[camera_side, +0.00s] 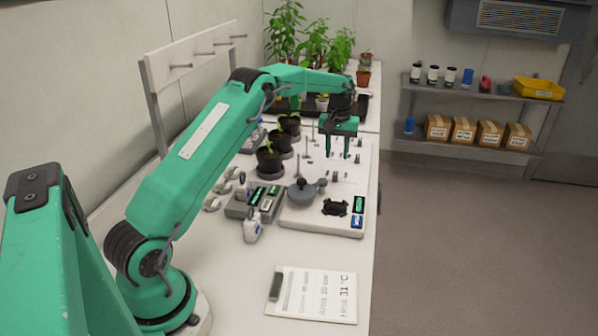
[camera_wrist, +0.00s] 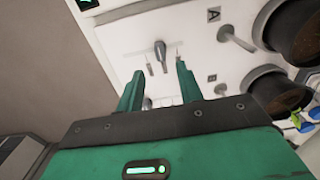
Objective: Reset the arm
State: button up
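My green arm reaches from the lower left over the white bench in the side view. My gripper (camera_side: 340,143) points down over the white board (camera_side: 330,218) on the bench. In the wrist view my gripper (camera_wrist: 157,80) shows two green fingers spread apart with nothing between them. Small upright metal pegs stand on the board, and one peg (camera_wrist: 160,50) shows beyond the fingertips. Whether the fingers touch the board cannot be told.
Dark plant pots (camera_side: 268,160) stand just left of the board. A grey pot with a handle (camera_side: 301,192) and a black item (camera_side: 335,208) sit on its near part. A paper sheet (camera_side: 315,294) lies at the front. A peg rack (camera_side: 195,55) stands at the left wall.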

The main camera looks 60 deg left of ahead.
jog(key=shift+r, duration=0.3)
jog(key=shift+r, duration=0.1)
jog(key=shift+d+r, duration=0.2)
jog(key=shift+r, duration=0.05)
jog(key=s+d+r+m+t, duration=0.3)
jog(key=s+d+r+m, duration=0.1)
jog(key=s+d+r, duration=1.15)
jog(key=s+d+f+m+t, duration=0.1)
jog(key=s+d+m, duration=0.1)
jog(key=s, duration=0.8)
jog(key=s+d+m+t, duration=0.1)
jog(key=s+d+m, duration=0.2)
jog(key=s, duration=0.7)
jog(key=shift+d+f+t, duration=0.3)
jog(key=shift+d+f, duration=0.05)
jog(key=shift+d, duration=0.2)
